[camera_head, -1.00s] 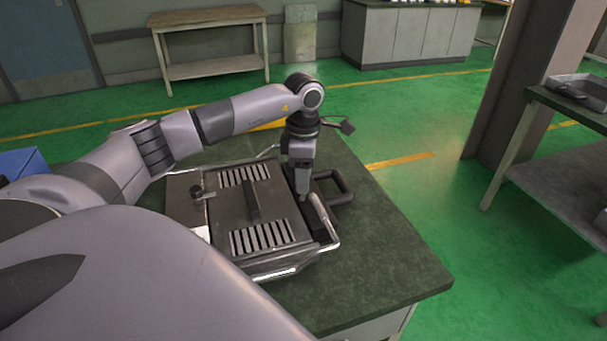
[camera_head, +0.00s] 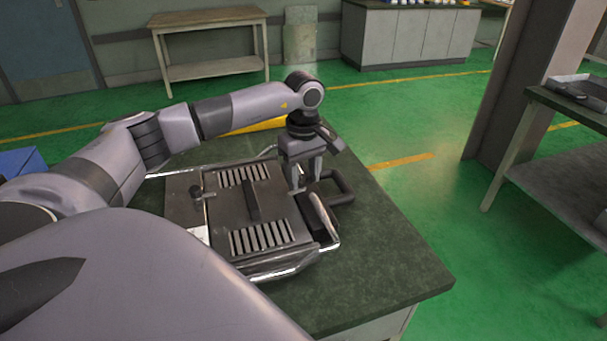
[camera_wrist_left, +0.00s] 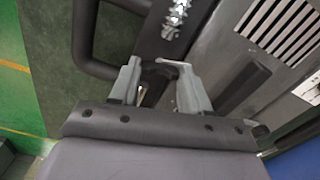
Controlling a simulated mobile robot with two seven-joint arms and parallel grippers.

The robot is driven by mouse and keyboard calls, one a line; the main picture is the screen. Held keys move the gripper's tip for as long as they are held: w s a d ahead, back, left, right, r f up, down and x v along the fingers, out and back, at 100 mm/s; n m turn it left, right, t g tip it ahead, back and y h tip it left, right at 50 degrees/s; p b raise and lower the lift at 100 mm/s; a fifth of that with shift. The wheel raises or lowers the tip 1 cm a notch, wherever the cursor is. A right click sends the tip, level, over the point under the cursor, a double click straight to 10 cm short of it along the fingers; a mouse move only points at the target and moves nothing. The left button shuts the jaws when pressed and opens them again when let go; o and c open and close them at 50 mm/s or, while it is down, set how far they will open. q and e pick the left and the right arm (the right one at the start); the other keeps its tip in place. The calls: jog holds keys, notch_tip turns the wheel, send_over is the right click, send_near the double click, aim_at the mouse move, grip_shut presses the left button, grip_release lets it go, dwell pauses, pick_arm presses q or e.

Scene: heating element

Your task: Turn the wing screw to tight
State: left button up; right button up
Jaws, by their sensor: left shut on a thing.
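The heating element (camera_head: 215,215) is a dark metal box with slotted vents, a raised bar in the middle and bright tube rails, lying on the table. My left gripper (camera_head: 305,188) points down at its right side, beside a black loop handle (camera_head: 342,190). In the left wrist view, the left gripper's fingers (camera_wrist_left: 160,88) stand on both sides of a small dark part with a pale edge, apparently the wing screw (camera_wrist_left: 162,70). The gripper is shut on it, and the fingers hide much of it. A bright threaded rod (camera_wrist_left: 175,18) shows just beyond. My right gripper is not in view.
The green-topped table (camera_head: 385,270) is bare at its front right. A small knob (camera_head: 196,191) stands on the box's left side. A shelf (camera_head: 560,150) with a tray stands at the right, across open green floor.

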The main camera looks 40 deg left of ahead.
aim_at(304, 180)
pick_arm(q)
jog(key=shift+r+m, duration=0.1)
jog(key=shift+m, duration=1.1)
jog(key=o, duration=1.1)
jog(key=shift+c, duration=0.2)
notch_tip(304, 180, up, 7)
jog(key=shift+r, duration=0.1)
